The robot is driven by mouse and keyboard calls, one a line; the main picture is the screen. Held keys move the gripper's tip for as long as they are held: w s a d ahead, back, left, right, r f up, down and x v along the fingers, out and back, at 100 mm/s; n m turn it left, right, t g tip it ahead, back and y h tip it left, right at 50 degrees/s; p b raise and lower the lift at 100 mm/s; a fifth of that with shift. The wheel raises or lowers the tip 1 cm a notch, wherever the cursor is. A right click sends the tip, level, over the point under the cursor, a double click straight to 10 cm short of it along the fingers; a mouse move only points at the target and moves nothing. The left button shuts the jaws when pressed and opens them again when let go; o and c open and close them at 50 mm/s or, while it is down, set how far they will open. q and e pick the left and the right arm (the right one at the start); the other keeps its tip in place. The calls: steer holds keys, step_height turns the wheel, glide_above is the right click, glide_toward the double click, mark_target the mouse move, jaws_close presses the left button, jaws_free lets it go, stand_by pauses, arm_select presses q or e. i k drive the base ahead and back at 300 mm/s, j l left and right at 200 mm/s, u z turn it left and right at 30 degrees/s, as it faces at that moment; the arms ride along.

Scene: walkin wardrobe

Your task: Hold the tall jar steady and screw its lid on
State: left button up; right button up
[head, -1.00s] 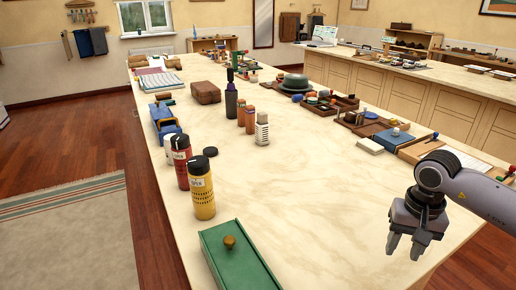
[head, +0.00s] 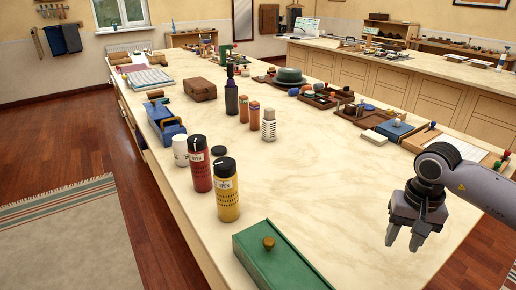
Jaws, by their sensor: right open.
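A tall yellow jar (head: 228,195) with a dark top and a white label stands upright on the table's near left part. A tall red jar (head: 200,168) with a dark top stands just left of it. I cannot tell which of these is the task's tall jar. A black round disc (head: 219,151), which looks like a loose lid, lies behind the yellow jar. My right gripper (head: 403,240) is at the right, above the table's near right edge, with fingers pointing down. It is open and empty, well apart from the jars. My left gripper is out of view.
A green box (head: 281,262) with a wooden knob lies at the near edge. A white container (head: 181,151) and a blue caddy (head: 165,122) stand left of the jars. Small bottles stand behind. The table's (head: 340,195) middle is clear.

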mark_target(179, 144)
steer(key=j+z, duration=0.15)
steer(key=j, duration=0.5)
steer(key=i+j, duration=0.15)
steer(key=j, duration=0.2)
steer(key=i+j+z, duration=0.15)
steer(key=j, duration=0.2)
steer(key=i+j, duration=0.2)
steer(key=j, duration=0.15)
steer(key=i+j+z, duration=0.15)
steer(key=i+j, duration=0.3)
steer(key=j, duration=0.25)
steer(key=i+j+z, duration=0.15)
steer(key=j, duration=0.2)
steer(key=i+j, duration=0.2)
steer(key=j, duration=0.15)
steer(key=i+j+z, duration=0.15)
steer(key=j, duration=0.25)
steer(key=i+j, duration=0.2)
steer(key=j, duration=0.2)
